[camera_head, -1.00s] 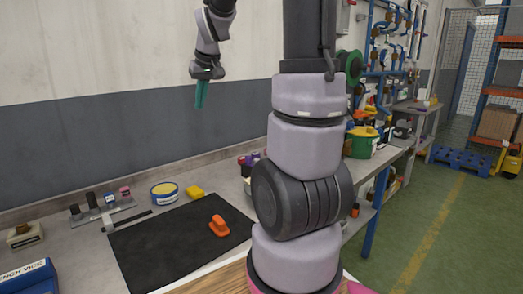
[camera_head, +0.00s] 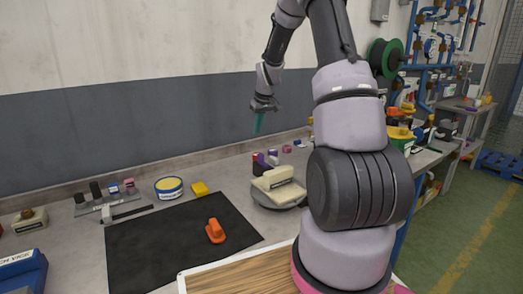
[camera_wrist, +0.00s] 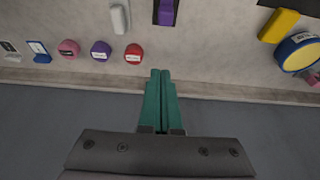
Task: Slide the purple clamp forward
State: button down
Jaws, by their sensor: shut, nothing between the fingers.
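My gripper (camera_head: 257,123) is shut and empty, its teal fingers pointing down above the back of the bench, near the wall. The fingers also show in the wrist view (camera_wrist: 160,75). A purple piece (camera_wrist: 166,12), which looks like the purple clamp, is at the top edge of the wrist view, beyond the fingertips and apart from them; its far end is cut off. In the head view a small dark purple shape (camera_head: 261,163) behind the turntable seems to be the same piece. A separate round purple knob (camera_wrist: 100,50) sits between a red knob (camera_wrist: 133,53) and a pink one (camera_wrist: 68,48).
A turntable (camera_head: 262,201) carrying a cream block (camera_head: 279,186) stands beside my arm. A black mat (camera_head: 150,247) holds an orange piece (camera_head: 215,231). A yellow block (camera_head: 200,189) and a yellow-blue tin (camera_head: 169,187) lie behind it. The wall closes off the back.

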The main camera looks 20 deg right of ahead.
aim_at(264, 163)
jog(key=shift+s+f, duration=0.2)
jog(key=shift+f, duration=2.2)
jog(key=shift+s+f, duration=0.15)
jog(key=shift+f, duration=2.2)
jog(key=shift+s, duration=0.1)
jog(key=s, duration=0.2)
jog(key=s+d, duration=0.1)
jog(key=s, duration=0.1)
jog(key=shift+s+r, duration=0.1)
jog(key=shift+s, duration=0.6)
